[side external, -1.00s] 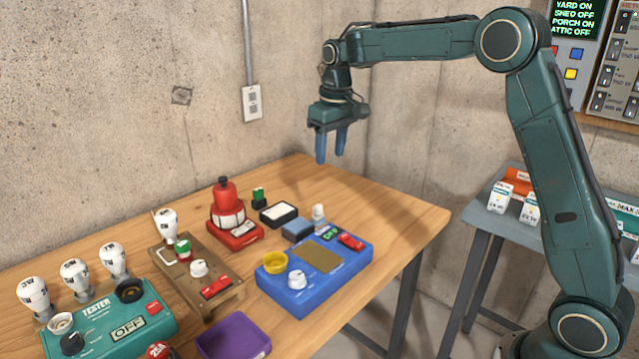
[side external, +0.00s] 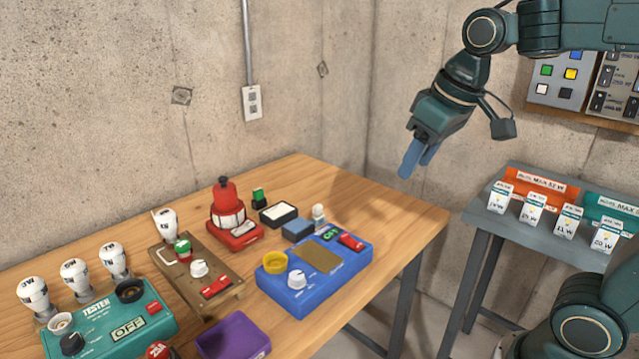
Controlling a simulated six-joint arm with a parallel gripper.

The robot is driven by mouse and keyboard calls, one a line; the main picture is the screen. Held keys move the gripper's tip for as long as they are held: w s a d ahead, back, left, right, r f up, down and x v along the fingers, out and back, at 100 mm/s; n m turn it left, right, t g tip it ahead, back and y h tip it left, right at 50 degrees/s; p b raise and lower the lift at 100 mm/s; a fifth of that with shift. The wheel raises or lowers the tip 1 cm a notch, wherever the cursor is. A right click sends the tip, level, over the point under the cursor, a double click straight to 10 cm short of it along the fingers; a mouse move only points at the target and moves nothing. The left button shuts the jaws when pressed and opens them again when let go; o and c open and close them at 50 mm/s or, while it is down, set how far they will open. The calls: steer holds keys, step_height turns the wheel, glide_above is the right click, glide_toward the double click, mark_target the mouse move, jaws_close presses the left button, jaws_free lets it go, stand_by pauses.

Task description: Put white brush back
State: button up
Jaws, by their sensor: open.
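My gripper (side external: 415,168) is in the air to the right of the wooden table's back corner. Its blue fingers point down and left, open, with nothing seen between them. No thing is clearly recognisable as a white brush. A small pale upright piece (side external: 318,213) stands behind the blue device (side external: 315,277), beside a blue-grey block (side external: 298,230); it is too small to tell whether it is the brush. My gripper is well above and to the right of it, touching nothing.
A grey side table (side external: 487,216) with boxes stands right. The table's right corner is clear.

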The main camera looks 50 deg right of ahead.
steer(key=s+a+f+t, duration=0.1)
steer(key=s+f, duration=0.4)
steer(key=s, duration=0.6)
steer(key=shift+w+a, duration=0.1)
stand_by(0.9)
